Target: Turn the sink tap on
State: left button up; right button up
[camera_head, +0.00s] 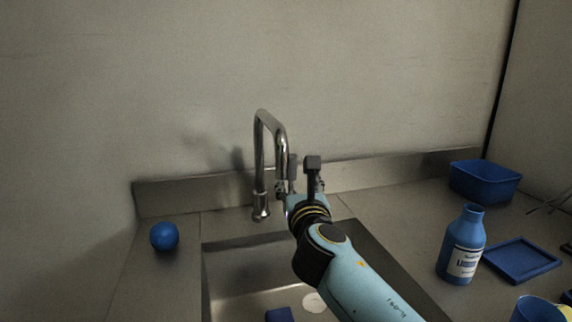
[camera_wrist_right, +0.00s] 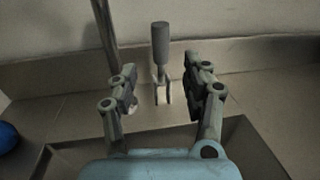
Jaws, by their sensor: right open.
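The chrome sink tap (camera_head: 260,150) stands upright behind the sink, its spout bent over the basin. Its lever, with a grey cylindrical grip (camera_head: 293,167), rises to the right of the spout. In the right wrist view the lever grip (camera_wrist_right: 160,42) stands upright between and beyond the fingers, with a gap on both sides. My right gripper (camera_head: 300,187) is open and reaches over the sink toward the lever; its fingers are partly hidden by its own wrist in the head view. It shows empty in the wrist view (camera_wrist_right: 161,84). My left gripper is out of view.
The sink (camera_head: 222,270) holds a blue object (camera_head: 279,315). A blue ball (camera_head: 164,236) lies on the left counter. At right are a blue bottle (camera_head: 463,245), a blue tray (camera_head: 521,260), a blue bin (camera_head: 484,182) and a blue cup (camera_head: 535,309). A wall stands close behind the tap.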

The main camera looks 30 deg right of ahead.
aim_at(292, 170)
jog(key=b+x, duration=0.1)
jog(key=x, duration=0.8)
jog(key=shift+w+d, duration=0.15)
jog(key=shift+w, duration=0.2)
jog(key=shift+c, duration=0.3)
jog(key=c, duration=0.9)
grip_shut()
jog(key=shift+f, duration=0.1)
